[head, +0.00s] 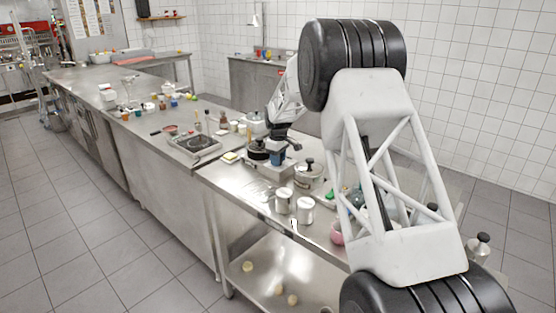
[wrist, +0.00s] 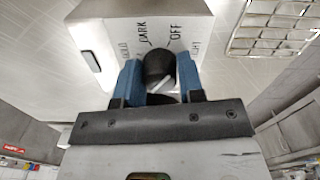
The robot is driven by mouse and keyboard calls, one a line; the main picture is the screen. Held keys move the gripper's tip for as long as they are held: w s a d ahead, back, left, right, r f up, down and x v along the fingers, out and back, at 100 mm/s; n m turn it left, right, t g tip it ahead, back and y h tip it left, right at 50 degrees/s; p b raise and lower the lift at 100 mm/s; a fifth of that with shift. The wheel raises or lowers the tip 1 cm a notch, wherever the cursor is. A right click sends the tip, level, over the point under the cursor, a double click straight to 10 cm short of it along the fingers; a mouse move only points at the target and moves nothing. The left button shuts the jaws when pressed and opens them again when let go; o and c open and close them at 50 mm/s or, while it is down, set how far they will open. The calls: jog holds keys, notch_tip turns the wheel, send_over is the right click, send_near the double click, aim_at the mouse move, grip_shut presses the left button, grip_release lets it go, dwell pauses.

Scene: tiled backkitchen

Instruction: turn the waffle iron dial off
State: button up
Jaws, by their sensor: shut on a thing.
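The waffle iron (wrist: 120,38) shows its pale front panel at the top of the wrist view, printed with DARK, OFF, LIGHT and a partly hidden word at the left. Its black round dial (wrist: 158,66) sits below these words with a short white mark; I cannot tell for sure which setting the mark points to. My gripper (wrist: 160,82) has its two blue fingers closed on either side of the dial, touching it. In the head view my gripper (head: 278,156) is at the waffle iron (head: 262,170) on the steel table, and the dial cannot be made out there.
Two metal canisters (head: 294,208) stand at the table's front edge. A lidded pot (head: 309,174) is to the right of the waffle iron. A hot plate (head: 194,143) and several small jars stand to the left. A wire rack (wrist: 272,28) shows in the wrist view.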

jog(key=shift+n, duration=1.2)
jog(key=o, duration=0.9)
jog(key=shift+r, duration=3.9)
